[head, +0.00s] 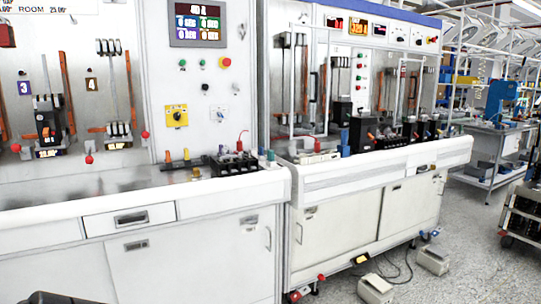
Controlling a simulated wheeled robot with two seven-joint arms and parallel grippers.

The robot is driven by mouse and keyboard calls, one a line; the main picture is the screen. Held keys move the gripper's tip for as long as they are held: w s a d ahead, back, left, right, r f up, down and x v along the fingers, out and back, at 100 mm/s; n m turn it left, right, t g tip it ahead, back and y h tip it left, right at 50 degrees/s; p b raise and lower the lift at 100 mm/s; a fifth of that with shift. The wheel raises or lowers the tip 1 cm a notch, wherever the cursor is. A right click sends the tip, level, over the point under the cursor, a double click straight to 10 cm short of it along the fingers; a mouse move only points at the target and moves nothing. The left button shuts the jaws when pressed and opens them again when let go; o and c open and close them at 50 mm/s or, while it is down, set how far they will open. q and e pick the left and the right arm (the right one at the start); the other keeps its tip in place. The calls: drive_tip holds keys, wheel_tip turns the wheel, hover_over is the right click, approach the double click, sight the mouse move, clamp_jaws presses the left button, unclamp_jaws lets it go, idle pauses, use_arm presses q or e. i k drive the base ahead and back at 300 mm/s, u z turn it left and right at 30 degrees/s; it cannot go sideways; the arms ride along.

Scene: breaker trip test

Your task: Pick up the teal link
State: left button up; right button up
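I cannot make out the teal link for certain. Two small upright bluish-green pieces (266,155) stand at the right end of the near bench's worktop, just right of a black terminal block (233,164). They are too small to tell whether either is the link. Neither of my grippers can be made out in the head view. A dark shape at the bottom left edge is cut off, and I cannot tell what it is.
The near test bench (187,230) has a narrow worktop with small orange and yellow handles (186,156). A second bench (345,225) stands to its right. Pedals (375,288) and cables lie on the floor before it. A cart (520,213) stands at the far right.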

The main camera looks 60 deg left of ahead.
sight(270, 154)
drive_tip(key=u, duration=0.75)
drive_tip(key=i, duration=1.75)
drive_tip(key=u, duration=1.3)
